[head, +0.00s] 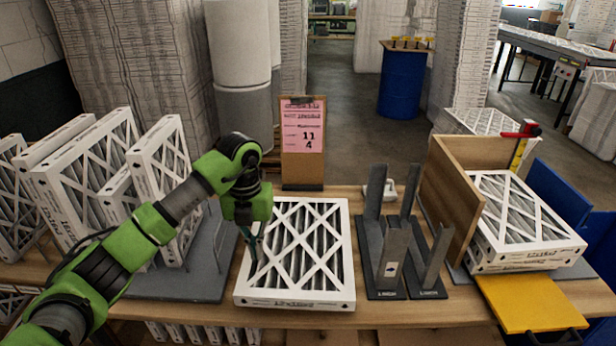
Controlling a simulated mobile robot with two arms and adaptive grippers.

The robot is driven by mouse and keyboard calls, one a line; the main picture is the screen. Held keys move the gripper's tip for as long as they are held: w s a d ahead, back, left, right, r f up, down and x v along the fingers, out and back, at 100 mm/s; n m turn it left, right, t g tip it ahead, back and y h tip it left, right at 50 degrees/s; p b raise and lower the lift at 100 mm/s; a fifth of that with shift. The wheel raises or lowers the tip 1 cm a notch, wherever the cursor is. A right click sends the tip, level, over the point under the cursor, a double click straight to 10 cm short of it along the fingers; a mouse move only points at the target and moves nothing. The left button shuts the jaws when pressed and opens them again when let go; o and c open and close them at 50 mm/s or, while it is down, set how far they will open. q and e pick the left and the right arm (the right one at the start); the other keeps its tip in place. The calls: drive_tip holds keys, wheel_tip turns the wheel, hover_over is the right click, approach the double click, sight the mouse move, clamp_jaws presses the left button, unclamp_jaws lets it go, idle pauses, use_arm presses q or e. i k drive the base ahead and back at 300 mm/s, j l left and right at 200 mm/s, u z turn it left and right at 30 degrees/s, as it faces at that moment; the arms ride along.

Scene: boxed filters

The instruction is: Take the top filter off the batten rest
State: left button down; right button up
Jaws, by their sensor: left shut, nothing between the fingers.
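A white-framed pleated filter (318,246) lies flat at the middle of the bench, its X-braced face up. Any battens beneath it are hidden, and I cannot tell whether another filter lies under it. My left gripper (251,252) points down over this filter's left edge, its fingers shut with nothing between them. I cannot tell whether the fingertips touch the frame. My right gripper is out of view.
Several filters (85,180) stand upright in a grey rack (190,285) at left. Grey metal uprights (393,255) stand right of the middle filter. Further right are a wooden panel (452,200), stacked filters (525,222) and a yellow board (530,303). A clipboard sign (302,140) stands behind.

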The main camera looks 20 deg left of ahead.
sight(306, 264)
drive_tip(key=i, duration=1.3)
